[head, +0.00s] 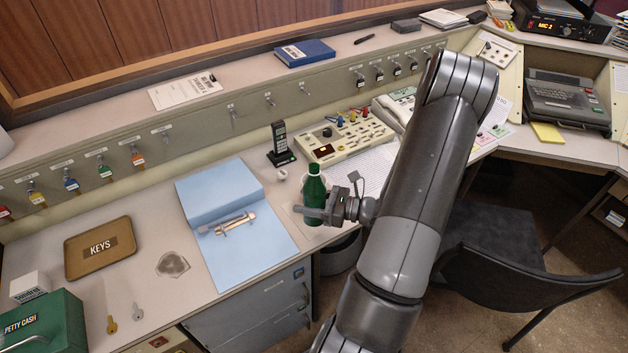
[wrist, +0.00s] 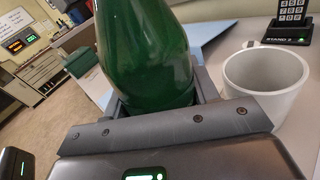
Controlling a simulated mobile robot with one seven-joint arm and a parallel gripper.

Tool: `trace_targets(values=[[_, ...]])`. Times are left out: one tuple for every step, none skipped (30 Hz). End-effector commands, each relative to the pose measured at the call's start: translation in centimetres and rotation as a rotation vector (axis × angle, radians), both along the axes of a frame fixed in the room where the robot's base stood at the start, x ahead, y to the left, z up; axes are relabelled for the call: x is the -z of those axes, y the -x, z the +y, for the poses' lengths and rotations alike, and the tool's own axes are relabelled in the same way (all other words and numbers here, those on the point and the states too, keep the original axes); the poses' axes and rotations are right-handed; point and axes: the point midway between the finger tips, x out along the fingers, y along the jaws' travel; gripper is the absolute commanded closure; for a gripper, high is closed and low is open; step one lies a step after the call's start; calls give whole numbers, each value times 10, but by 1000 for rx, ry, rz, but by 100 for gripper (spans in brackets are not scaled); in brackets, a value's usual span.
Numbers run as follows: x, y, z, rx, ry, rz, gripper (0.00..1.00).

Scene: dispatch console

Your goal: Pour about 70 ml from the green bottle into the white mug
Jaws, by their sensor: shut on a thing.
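The green bottle (head: 315,188) stands roughly upright near the desk's front edge, right of the blue folder. My gripper (head: 326,212) is shut around its body from the right. The bottle (wrist: 148,50) fills the middle of the wrist view between my jaws; its top is cut off there. I cannot tell whether its base touches the desk. The white mug (wrist: 264,85) stands upright on the desk to the right of the bottle in the wrist view, apart from it. Its inside looks empty where it shows. In the head view I cannot clearly identify the mug.
A black handset in its stand (head: 280,145) is behind the bottle, with a small white item (head: 281,175) in front. A control panel (head: 345,135) lies behind to the right. The blue folder (head: 225,190) lies left. A dark chair (head: 530,250) stands right of my arm.

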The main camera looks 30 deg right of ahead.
Motion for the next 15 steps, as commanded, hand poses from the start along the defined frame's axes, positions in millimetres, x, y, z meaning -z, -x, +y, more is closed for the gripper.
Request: trace_targets(values=[[6,1,1,0,-16,27,73],[6,1,1,-1,-24,43,73],[5,1,1,-1,-37,64,73],[4,1,1,-1,-47,80,73],[4,1,1,-1,-57,97,73],[4,1,1,-1,-70,119,73],[4,1,1,-1,-81,136,73],[4,2,1,0,-90,153,73],[4,2,1,0,-104,175,73],[5,2,1,0,-114,192,73],[5,2,1,0,-125,209,73],[5,2,1,0,-138,231,73],[5,2,1,0,-148,247,73],[5,2,1,0,-158,264,73],[5,2,2,0,-172,287,73]])
